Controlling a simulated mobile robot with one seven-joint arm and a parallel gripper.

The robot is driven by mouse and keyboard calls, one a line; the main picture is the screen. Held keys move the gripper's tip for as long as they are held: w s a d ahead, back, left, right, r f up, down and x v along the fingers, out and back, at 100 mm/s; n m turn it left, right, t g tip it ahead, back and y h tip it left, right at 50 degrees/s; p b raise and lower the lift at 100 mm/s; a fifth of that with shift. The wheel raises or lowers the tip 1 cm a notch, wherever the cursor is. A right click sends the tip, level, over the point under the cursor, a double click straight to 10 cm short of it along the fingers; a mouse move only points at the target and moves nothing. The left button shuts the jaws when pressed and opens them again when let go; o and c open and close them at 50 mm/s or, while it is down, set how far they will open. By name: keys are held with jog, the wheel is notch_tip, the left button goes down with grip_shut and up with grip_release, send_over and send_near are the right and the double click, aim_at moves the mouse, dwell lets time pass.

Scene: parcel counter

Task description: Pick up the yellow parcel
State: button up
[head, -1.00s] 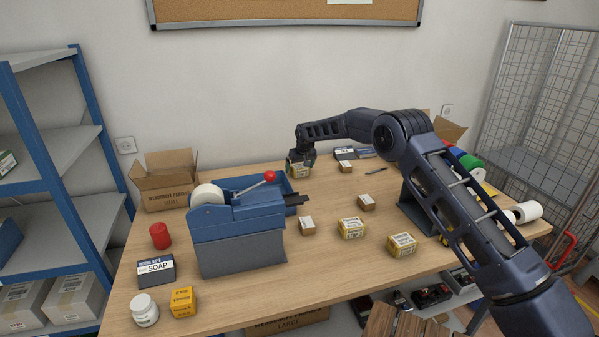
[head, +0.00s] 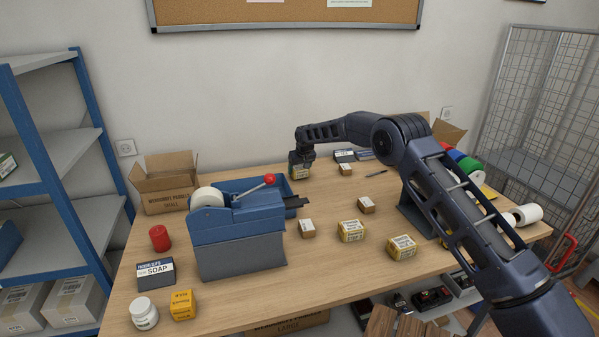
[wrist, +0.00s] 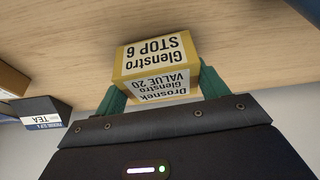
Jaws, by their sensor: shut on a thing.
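A yellow parcel with white labels (head: 301,172) is at the back of the counter, right of the blue tape dispenser. My gripper (head: 302,163) points down over it and hides its upper part. In the wrist view the yellow parcel (wrist: 158,62) sits between the green fingers of my gripper (wrist: 162,90), which are shut on its sides. Its labels read "Glenstro STOP 6" and "Drosnek Glenstro VALUE 20". I cannot tell whether it touches the counter.
Two similar yellow parcels (head: 351,231) (head: 402,247) stand nearer the front. Small brown boxes (head: 307,228) (head: 366,205) lie between. The tape dispenser (head: 238,230) stands left. A dark box (head: 344,156) is right of my gripper. A yellow box (head: 182,304) stands front left.

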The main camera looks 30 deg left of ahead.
aim_at(299, 167)
notch_tip(299, 167, up, 18)
jog(key=r, duration=0.1)
jog(key=s+d+m, duration=0.1)
jog(key=s+d, duration=1)
notch_tip(299, 167, down, 20)
jog(key=shift+s+d+r, duration=0.15)
jog(key=shift+r, duration=0.05)
dwell(0.6)
jog(key=shift+f, duration=0.1)
jog(key=o, duration=1)
jog(key=shift+o, duration=0.2)
jog(key=v, duration=1.2)
jog(key=shift+s, duration=0.2)
